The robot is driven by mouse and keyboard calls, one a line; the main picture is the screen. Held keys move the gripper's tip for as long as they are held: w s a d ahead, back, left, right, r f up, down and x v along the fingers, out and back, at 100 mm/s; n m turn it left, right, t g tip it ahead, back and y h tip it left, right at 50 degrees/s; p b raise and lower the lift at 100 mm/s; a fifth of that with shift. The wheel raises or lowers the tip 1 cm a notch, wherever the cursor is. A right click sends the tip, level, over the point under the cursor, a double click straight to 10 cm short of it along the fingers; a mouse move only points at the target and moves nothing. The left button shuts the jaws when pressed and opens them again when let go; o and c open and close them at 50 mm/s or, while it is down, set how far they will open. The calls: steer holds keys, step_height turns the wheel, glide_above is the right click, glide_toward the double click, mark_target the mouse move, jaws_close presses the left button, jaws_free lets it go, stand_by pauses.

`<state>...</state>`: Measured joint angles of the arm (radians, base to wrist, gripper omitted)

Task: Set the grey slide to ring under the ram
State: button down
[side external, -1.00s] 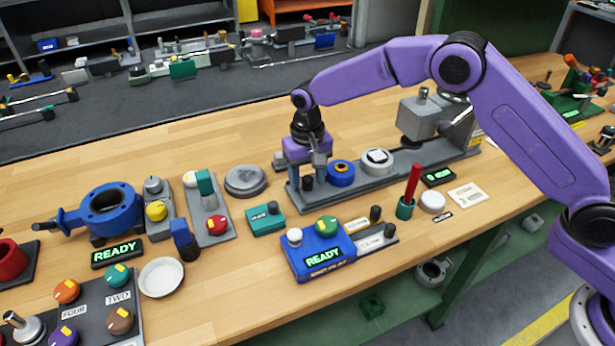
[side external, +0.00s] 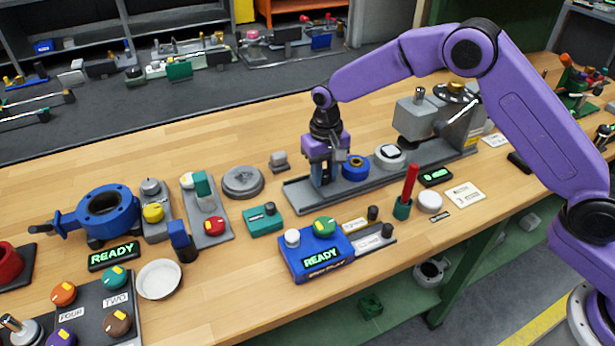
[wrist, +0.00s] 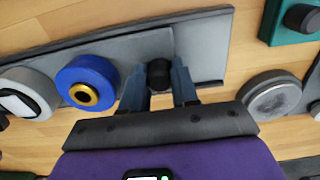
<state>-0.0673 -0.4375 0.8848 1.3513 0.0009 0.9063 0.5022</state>
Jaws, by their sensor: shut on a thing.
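The grey slide (wrist: 120,50) lies on a long dark grey rail (side external: 300,198) and shows in both views. It bears a blue ring with a brass centre (side external: 355,167), also in the wrist view (wrist: 87,82), and a grey round piece with a white top (side external: 389,156). The ram's grey press body (side external: 414,118) stands at the rail's right end; the round piece is nearest it, and the blue ring is farther left. My gripper (side external: 325,182) is shut on the slide's black knob (wrist: 159,74), with one finger on each side. The ram's underside is hard to see.
A red peg in a green holder (side external: 405,190), a white button (side external: 429,201) and a small display (side external: 435,177) stand in front of the rail. A blue READY box (side external: 318,252) is nearer the front. A small grey block (side external: 279,161) and round grey disc (side external: 243,182) are left.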

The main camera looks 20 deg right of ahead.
mark_target(344, 167)
steer(key=d, duration=0.5)
steer(key=shift+d, duration=0.1)
steer(key=c, duration=0.8)
jaws_free()
steer(key=shift+c, duration=0.2)
step_height(344, 167, up, 18)
steer(key=shift+f, duration=0.25)
